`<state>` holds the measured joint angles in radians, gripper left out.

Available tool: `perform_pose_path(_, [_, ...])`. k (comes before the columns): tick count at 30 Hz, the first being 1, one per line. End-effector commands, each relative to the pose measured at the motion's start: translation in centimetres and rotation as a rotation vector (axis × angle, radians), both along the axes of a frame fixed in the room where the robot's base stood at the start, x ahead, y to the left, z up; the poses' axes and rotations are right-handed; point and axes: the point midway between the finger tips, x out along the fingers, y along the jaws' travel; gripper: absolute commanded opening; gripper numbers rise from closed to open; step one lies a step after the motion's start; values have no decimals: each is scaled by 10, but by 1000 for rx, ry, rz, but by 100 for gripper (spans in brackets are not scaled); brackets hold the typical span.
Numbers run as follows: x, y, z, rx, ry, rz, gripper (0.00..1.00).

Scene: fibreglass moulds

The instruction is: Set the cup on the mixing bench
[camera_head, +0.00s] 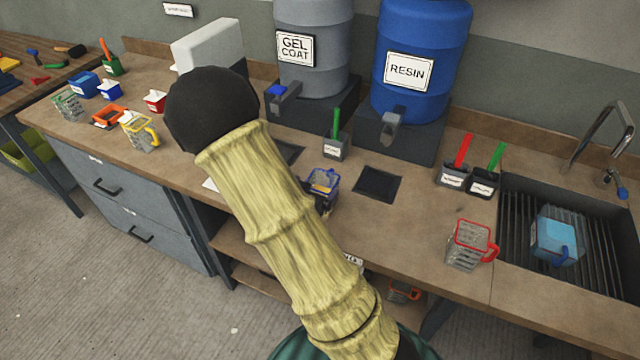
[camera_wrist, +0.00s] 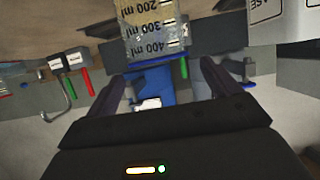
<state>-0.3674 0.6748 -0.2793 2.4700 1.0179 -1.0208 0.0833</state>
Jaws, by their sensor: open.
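A clear measuring cup with a blue rim and yellowish contents (camera_head: 322,182) is near the front of the long brown bench (camera_head: 415,215), just right of my arm. In the wrist view, a cup (camera_wrist: 150,28) with millilitre marks and a blue rim is at the top, ahead of my gripper (camera_wrist: 162,70). The two dark fingers are apart, with no cup held between them. In the head view my gripper is mostly hidden behind my arm. No label names the mixing bench.
A red-rimmed cup (camera_head: 468,246) stands left of the sink (camera_head: 510,225), which holds a blue cup (camera_head: 556,238). Gel coat (camera_head: 312,75) and resin (camera_head: 420,90) drums stand behind. Several more cups and tubs crowd the left end. A dark square pad (camera_head: 377,184) is empty.

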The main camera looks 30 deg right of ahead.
Motion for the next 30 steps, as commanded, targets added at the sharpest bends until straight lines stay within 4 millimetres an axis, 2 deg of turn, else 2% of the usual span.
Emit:
perform_pose_path(3, [-13,19,9,2,-2,4,89])
perform_pose_path(9, [-27,35,18,0,-1,2,89])
perform_pose_path(30, [-27,39,18,23,8,12,89])
